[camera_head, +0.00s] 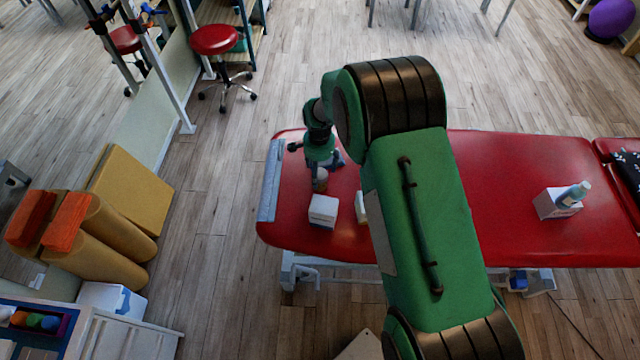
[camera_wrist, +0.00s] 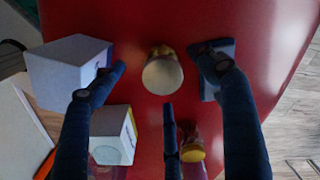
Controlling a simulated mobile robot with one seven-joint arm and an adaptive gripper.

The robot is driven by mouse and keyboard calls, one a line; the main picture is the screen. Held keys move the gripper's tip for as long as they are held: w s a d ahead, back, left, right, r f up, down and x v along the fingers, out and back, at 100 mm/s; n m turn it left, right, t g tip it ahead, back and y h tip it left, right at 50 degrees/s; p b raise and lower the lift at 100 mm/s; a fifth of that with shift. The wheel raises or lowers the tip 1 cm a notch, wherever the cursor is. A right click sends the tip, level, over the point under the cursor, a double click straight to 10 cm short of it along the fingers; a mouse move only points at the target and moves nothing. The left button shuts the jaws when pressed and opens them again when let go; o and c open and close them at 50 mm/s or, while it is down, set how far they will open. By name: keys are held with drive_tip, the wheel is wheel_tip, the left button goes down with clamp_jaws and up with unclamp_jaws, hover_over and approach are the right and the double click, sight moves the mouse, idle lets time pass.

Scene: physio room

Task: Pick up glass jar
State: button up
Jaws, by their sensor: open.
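A small round jar with a pale cream top (camera_wrist: 162,75) stands on the red treatment table, and amber shows at its edge. I take it for the glass jar. In the head view the jar (camera_head: 320,183) shows just below my gripper (camera_head: 323,160), close to the table's left end. My gripper (camera_wrist: 163,80) is open in the wrist view, with dark blue fingers to the left and right of the jar and one below it in the picture. I see no clear contact. A second amber and pinkish item (camera_wrist: 191,150) is partly hidden behind the fingers.
A white box (camera_head: 323,211) stands close to the jar, and a second box (camera_head: 361,208) is partly hidden by my arm. Another box with a bottle (camera_head: 572,195) is farther right on the red table (camera_head: 530,160). A grey-blue strip (camera_head: 270,180) covers the table's left end.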

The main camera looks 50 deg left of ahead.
sight(319, 174)
drive_tip(key=shift+f, duration=1.75)
drive_tip(key=shift+f, duration=0.1)
drive_tip(key=shift+f+b, duration=0.35)
drive_tip(key=shift+f, duration=2.1)
drive_tip(key=shift+c, duration=0.3)
drive_tip(key=c, duration=1.5)
drive_tip(key=shift+r+p, duration=0.45)
drive_tip(key=shift+r, duration=4.55)
